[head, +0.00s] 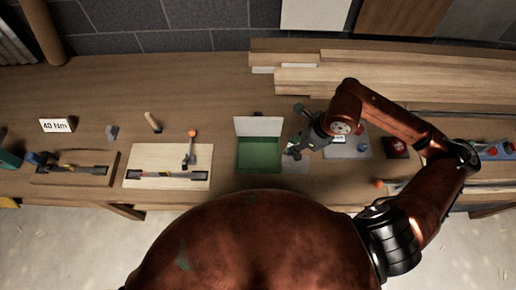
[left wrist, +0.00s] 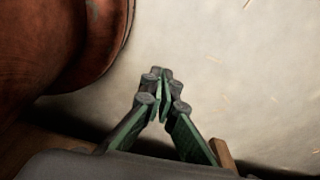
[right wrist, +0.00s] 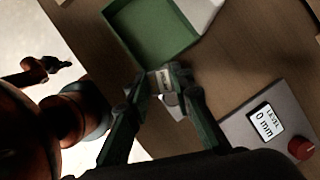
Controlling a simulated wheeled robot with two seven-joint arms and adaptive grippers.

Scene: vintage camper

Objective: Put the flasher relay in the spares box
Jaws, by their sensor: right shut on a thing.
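The spares box, a green open box with a pale raised lid, stands on the bench in the head view (head: 259,155). It also shows at the top of the right wrist view (right wrist: 150,32). My right gripper (head: 294,153) is just right of the box in the head view. In the right wrist view it is shut on a small pale, silvery block, the flasher relay (right wrist: 163,81), next to the box's near wall. The fingers partly hide the relay. My left gripper (left wrist: 160,82) is empty, its fingertips together, over the pale floor in the left wrist view.
A grey gauge plate with a red knob (right wrist: 301,149) lies right of my gripper. A light board (head: 140,160) with a tool lies left of the box. Several stacked planks (head: 370,78) lie at the back. Bare bench lies behind the box.

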